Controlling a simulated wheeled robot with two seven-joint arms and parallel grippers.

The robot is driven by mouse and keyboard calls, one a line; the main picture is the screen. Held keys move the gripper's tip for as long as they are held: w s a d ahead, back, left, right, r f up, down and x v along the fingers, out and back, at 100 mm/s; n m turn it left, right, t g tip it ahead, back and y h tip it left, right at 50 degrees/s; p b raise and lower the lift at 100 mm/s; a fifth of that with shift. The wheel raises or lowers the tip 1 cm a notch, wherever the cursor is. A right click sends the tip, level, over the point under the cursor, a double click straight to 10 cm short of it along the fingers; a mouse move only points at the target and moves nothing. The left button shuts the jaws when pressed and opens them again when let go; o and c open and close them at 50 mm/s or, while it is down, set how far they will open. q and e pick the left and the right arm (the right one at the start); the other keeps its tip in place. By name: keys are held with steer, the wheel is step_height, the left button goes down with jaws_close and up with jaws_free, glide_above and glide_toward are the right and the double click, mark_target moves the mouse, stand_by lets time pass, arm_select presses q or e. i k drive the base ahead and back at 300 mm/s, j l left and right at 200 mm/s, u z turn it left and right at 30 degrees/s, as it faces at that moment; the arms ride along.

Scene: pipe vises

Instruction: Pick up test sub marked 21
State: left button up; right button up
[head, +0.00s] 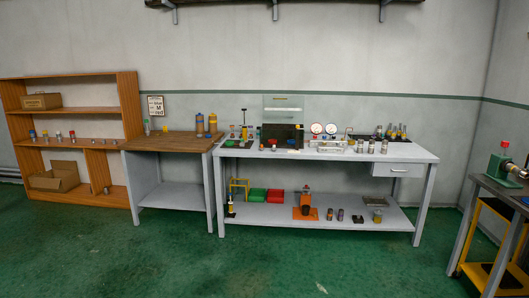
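No marking 21 can be read on anything at this distance, so I cannot tell which thing is the test sub. Small metal cylinders (371,146) stand in a row on the right half of the grey workbench top (410,153). More short dark cylinders (340,214) stand on the workbench's lower shelf (285,221). Small capped pieces (58,136) stand on the middle board of the wooden shelf unit (126,105) at the left. Neither of my grippers is in view.
A wood-topped side table (170,142) adjoins the workbench's left end. A dark stand with a green vise (503,165) is at the right edge. Green and red bins (276,195) sit on the lower shelf. The green floor (200,265) in front is mostly clear.

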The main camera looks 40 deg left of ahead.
mark_target(371, 142)
steer(key=i+j+u, duration=0.5)
steer(key=i+u, duration=0.6)
steer(key=i, duration=1.95)
steer(key=i+j+z, duration=0.1)
steer(key=j, duration=0.25)
steer(key=i+j+z, duration=0.15)
steer(key=i+j, duration=0.15)
steer(key=i+j+z, duration=0.1)
steer(key=j, duration=0.35)
steer(key=j+z, duration=0.15)
steer(key=j, duration=0.2)
steer(key=i+l+u, duration=0.25)
steer(key=l, duration=1.95)
steer(key=l+u, duration=0.25)
steer(key=l, duration=1.95)
